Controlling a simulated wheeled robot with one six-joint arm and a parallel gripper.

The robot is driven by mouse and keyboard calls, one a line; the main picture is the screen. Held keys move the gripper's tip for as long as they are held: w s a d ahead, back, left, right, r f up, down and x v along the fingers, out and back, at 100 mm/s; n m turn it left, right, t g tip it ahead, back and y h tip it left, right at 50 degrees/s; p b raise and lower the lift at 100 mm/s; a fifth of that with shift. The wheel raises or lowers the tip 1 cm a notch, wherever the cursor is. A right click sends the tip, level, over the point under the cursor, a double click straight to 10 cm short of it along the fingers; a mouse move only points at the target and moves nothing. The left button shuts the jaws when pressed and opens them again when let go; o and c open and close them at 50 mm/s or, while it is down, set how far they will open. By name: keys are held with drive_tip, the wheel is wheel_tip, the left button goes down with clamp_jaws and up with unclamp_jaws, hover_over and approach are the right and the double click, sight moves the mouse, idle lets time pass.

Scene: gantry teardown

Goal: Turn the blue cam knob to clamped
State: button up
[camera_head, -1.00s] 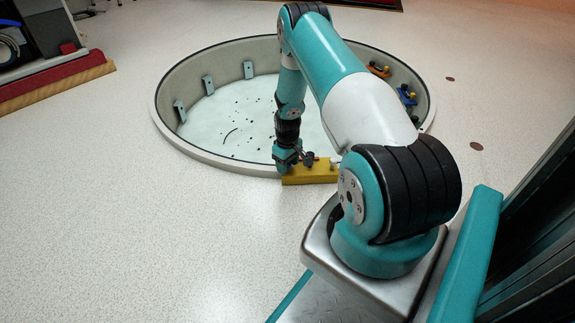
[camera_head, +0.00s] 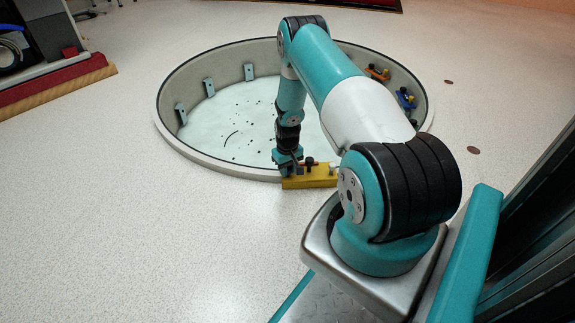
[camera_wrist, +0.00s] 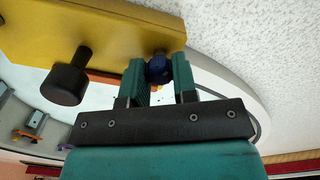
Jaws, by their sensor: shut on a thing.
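The blue cam knob (camera_wrist: 158,70) sits on the yellow block (camera_wrist: 110,28) in the wrist view. My gripper (camera_wrist: 160,77) has its two teal fingers on either side of the knob and is shut on it. The fingers hide the knob's sides, so I cannot tell its turn angle. In the head view my gripper (camera_head: 287,170) is at the left end of the yellow block (camera_head: 312,177), which lies at the near rim of the round pit. The knob is hidden there.
A black knob (camera_wrist: 66,83) stands out from the yellow block beside my gripper. The round pit (camera_head: 165,138) has grey brackets (camera_head: 209,87) on its far left wall. An orange fixture (camera_head: 377,73) and a blue fixture (camera_head: 405,98) are at its right wall.

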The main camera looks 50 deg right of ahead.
drive_tip(key=m+p, duration=0.2)
drive_tip(key=m, duration=0.1)
drive_tip(key=shift+r+m, duration=0.15)
drive_tip(key=shift+m, duration=0.25)
drive_tip(key=m+p, duration=0.1)
drive_tip(key=m, duration=0.2)
drive_tip(key=shift+m+p, duration=0.3)
drive_tip(key=shift+p, duration=0.05)
drive_tip(key=m+p, duration=0.1)
drive_tip(key=m, duration=0.2)
drive_tip(key=shift+m, duration=0.3)
drive_tip(key=shift+m+p, duration=0.4)
drive_tip(key=shift+m, duration=1.5)
drive_tip(key=o, duration=0.9)
